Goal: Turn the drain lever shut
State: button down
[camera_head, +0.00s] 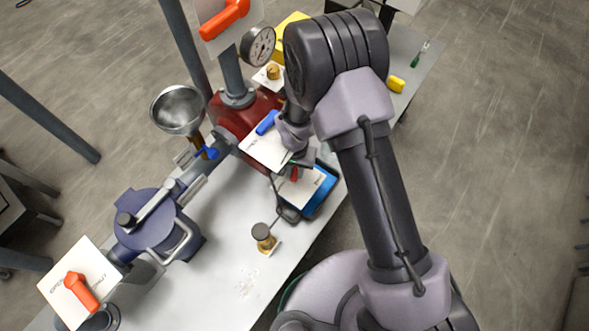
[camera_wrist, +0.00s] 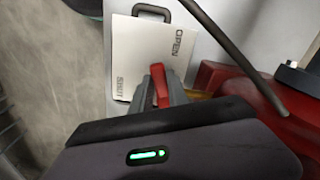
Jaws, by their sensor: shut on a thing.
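The drain lever appears to be the red lever (camera_wrist: 160,85), in front of a white plate (camera_wrist: 150,55) marked OPEN and SHUT in the wrist view. My gripper (camera_wrist: 163,92) is shut on this lever, one grey finger on each side. The lever's visible end lies between the two words, and its pivot is hidden by my gripper. In the head view, my gripper (camera_head: 297,163) is over the table's right edge. A bit of the red lever (camera_head: 294,174) shows below it, in front of the white plate (camera_head: 305,187).
A blue-handled lever on a white plate (camera_head: 258,150) sits just left of my gripper. A blue tray (camera_head: 322,196) lies below it.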

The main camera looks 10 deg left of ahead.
jog(key=shift+w+d+n+b, duration=0.2)
jog(key=shift+w+d+n, duration=0.3)
jog(key=shift+n, duration=1.7)
jog(key=shift+w+d+n+b, duration=0.25)
jog(key=shift+d+n, duration=0.5)
jog(key=shift+n, duration=1.45)
jog(key=shift+w+d+n+b, duration=0.1)
jog(key=shift+w+d+n, duration=0.45)
jog(key=shift+n, duration=1.65)
jog(key=c, duration=1.3)
grip_release()
notch_tip(320, 180, up, 18)
jog(key=p, duration=0.5)
jog(key=shift+f, duration=0.25)
